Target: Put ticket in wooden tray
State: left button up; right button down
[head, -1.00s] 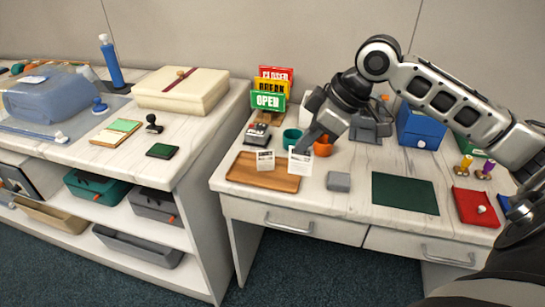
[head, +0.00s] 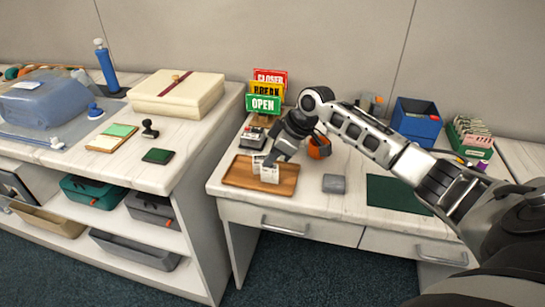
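The wooden tray (head: 236,177) lies on the white desk, towards its left end. My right gripper (head: 272,162) reaches down over the tray from the right and is shut on a small white ticket (head: 269,174). The held ticket is upright over the middle of the tray; I cannot tell whether its lower edge touches the bottom. A second white ticket (head: 257,162) is just behind and left of it, partly covered. The fingertips are small and partly hidden by the ticket. My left gripper is out of view.
A small stamp device (head: 253,137) and the OPEN, BREAK and CLOSED signs (head: 264,103) stand behind the tray. An orange cup (head: 319,148) is close to my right wrist. A grey block (head: 334,184) and a green mat (head: 393,193) lie to the right.

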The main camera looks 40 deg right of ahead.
jog(key=shift+f, duration=0.2)
jog(key=shift+f, duration=0.1)
jog(key=c, duration=1.8)
grip_release()
jog(key=shift+o, duration=0.2)
